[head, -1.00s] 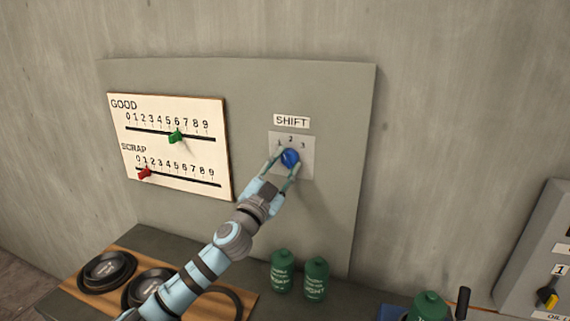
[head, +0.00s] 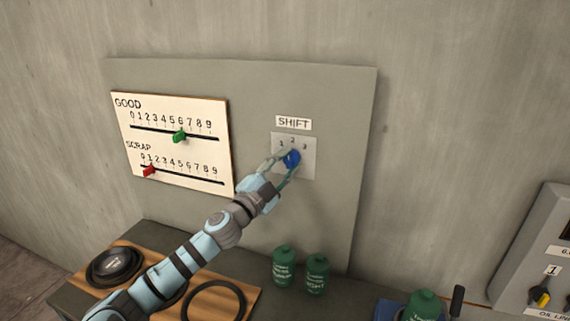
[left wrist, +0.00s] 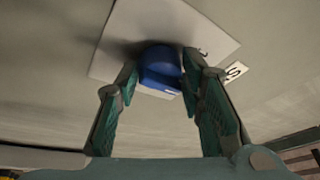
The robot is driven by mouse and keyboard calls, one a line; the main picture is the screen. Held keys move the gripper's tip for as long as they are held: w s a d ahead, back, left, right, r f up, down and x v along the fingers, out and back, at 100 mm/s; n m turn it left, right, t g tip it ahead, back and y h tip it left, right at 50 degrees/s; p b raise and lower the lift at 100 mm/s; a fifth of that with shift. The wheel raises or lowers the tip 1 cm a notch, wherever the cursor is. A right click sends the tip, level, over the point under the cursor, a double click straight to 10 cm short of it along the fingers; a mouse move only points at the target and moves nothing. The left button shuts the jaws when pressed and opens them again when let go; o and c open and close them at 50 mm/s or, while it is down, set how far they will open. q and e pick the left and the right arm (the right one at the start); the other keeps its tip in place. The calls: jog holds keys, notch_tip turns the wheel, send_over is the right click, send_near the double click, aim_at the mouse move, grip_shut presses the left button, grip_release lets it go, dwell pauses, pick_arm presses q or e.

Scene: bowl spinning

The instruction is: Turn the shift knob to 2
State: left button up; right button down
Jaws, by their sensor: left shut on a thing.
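The blue shift knob (head: 292,158) sits on a pale plate (head: 307,171) marked 1, 2 and 3, under the SHIFT label (head: 293,123) on a grey wall panel. My left gripper (head: 283,163) reaches up to it from the lower left and is shut on the knob. The left wrist view shows the knob (left wrist: 160,70) between the two green fingers (left wrist: 158,85), with a small white mark on its lower edge. I cannot tell exactly which number the knob points to. My right gripper is not in view.
A counter board (head: 172,171) with a green GOOD slider (head: 179,136) and a red SCRAP slider (head: 148,170) hangs left of the knob. Green bottles (head: 284,267) stand on the bench below. A grey box with a lever (head: 541,296) is at the right.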

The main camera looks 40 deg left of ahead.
pick_arm(q)
jog(key=o, duration=1.2)
jog(key=shift+c, duration=0.2)
jog(key=shift+f, duration=0.1)
jog(key=shift+s+f, duration=0.15)
jog(key=shift+s, duration=0.15)
jog(key=v, duration=0.6)
jog(key=shift+s, duration=0.4)
jog(key=shift+a, duration=0.1)
